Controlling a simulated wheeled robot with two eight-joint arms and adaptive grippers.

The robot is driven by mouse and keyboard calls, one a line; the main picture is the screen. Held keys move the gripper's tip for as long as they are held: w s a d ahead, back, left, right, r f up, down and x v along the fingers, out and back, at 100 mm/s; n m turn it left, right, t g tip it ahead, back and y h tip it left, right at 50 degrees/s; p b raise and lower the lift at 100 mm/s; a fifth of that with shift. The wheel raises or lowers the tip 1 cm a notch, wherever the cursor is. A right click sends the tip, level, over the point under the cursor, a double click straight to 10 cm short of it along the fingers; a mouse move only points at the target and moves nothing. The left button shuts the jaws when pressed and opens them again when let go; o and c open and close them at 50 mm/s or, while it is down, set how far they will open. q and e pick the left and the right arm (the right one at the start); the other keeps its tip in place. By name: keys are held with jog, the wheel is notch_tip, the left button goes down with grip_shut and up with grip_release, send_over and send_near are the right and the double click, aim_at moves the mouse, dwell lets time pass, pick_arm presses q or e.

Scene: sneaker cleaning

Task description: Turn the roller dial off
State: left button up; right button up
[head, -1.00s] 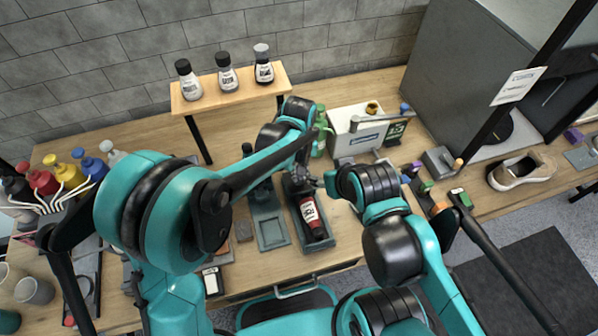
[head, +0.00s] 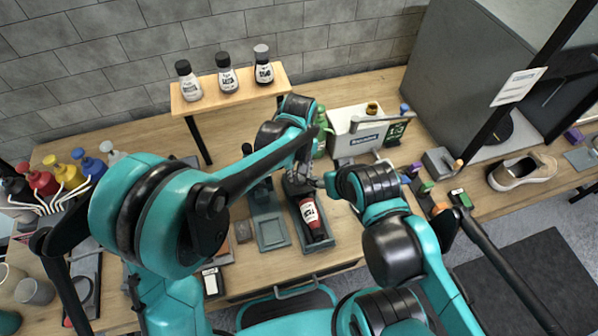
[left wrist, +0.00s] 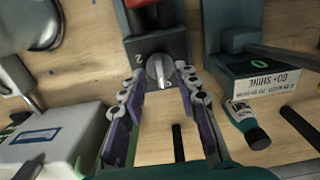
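The roller (head: 331,236) is a dark tray-like unit on the bench with a red bottle (head: 310,213) lying in it. Its grey round dial (left wrist: 160,70) is on the end face by the "2" mark, at the unit's far end from me. My left gripper (left wrist: 163,91) is open, with one finger on either side of the dial. I cannot tell whether either finger touches it. In the head view, the left arm comes down over the unit's far end and the dial is hidden. My right arm's wrist is beside the roller; its fingers cannot be made out clearly.
A dark unit with a white label (left wrist: 262,86) stands beside the roller. A small bottle (left wrist: 246,124) lies near it. A white box (head: 352,132) and a green bottle (head: 321,125) stand close behind. Three bottles stand on a raised shelf (head: 230,97).

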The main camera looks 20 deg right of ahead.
aim_at(299, 176)
pick_arm(q)
notch_tip(299, 176, up, 11)
jog(key=shift+r, duration=0.15)
dwell(0.6)
